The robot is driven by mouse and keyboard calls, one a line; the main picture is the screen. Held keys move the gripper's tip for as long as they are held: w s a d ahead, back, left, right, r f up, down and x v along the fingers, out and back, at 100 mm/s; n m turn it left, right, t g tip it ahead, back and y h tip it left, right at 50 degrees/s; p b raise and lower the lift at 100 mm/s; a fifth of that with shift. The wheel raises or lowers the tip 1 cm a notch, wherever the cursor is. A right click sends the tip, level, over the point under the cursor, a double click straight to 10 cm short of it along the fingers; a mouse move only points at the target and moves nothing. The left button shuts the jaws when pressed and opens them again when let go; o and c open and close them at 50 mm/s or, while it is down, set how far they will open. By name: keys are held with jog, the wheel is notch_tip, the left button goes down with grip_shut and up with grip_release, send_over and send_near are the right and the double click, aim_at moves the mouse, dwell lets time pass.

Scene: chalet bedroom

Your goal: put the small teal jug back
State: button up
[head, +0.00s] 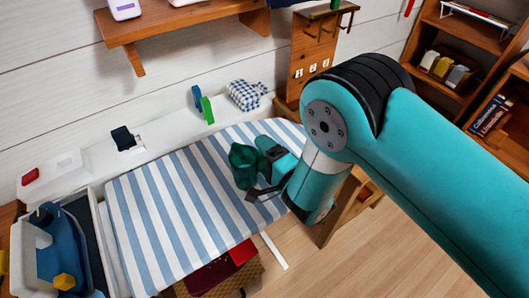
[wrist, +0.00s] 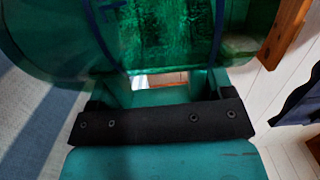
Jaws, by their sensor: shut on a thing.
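In the wrist view the jug (wrist: 150,35) fills the top, close in front of the dark gripper bar, and shows dark blue markings. Its far side is hidden.
A wooden wall shelf (head: 185,22) and a wooden peg rack (head: 305,55) are on the back wall. A bookcase (head: 465,45) stands right.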

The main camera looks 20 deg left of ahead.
jog(key=shift+f, duration=0.2)
jog(key=o, duration=1.1)
jog(key=shift+c, duration=0.2)
